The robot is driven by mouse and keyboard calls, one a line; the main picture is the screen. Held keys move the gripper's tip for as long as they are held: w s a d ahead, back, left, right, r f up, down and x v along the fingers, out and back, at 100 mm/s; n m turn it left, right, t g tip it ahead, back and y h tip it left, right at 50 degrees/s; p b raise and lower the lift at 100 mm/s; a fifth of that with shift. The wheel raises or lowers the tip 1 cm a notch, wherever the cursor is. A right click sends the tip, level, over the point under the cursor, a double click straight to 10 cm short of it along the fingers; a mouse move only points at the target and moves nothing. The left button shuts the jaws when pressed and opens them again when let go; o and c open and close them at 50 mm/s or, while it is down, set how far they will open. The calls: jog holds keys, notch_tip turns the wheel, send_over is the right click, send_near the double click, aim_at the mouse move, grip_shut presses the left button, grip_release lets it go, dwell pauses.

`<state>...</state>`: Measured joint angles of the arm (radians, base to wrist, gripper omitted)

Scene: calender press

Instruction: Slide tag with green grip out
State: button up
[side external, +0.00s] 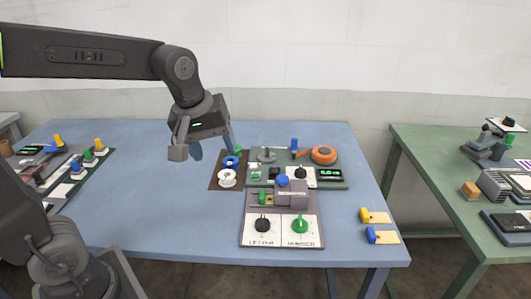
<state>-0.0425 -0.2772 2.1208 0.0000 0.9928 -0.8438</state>
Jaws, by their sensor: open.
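A small green grip (263,197) shows at the left side of a grey press block (291,192). The block has a blue knob (282,180) on top and stands on a panel with a black dial (263,225) and a green dial (300,225). The tag behind the green grip is too small to make out. My gripper (187,153) is open and empty. It hangs above the blue table, to the upper left of the press and apart from it.
Tags with a yellow grip (365,215) and a blue grip (371,235) lie at the table's right edge. A brown board with spools (228,178) lies left of the press. A grey-green panel (331,183) with an orange round part is behind it.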

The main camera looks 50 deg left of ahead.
jog(key=shift+o, duration=1.1)
jog(key=w+a+f+n+g, duration=0.2)
jog(key=w+f+n, duration=0.1)
jog(key=w+n, duration=0.5)
jog(key=shift+w+f, duration=0.15)
jog(key=shift+w, duration=0.65)
jog(key=n+g, duration=0.2)
jog(key=n, duration=0.7)
send_over(264, 194)
notch_tip(264, 194, down, 7)
jog(key=shift+w, duration=0.15)
jog(key=shift+d, duration=0.1)
notch_tip(264, 194, down, 14)
jog(key=shift+r, duration=0.1)
jog(key=shift+c, duration=0.4)
jog(key=c, duration=0.9)
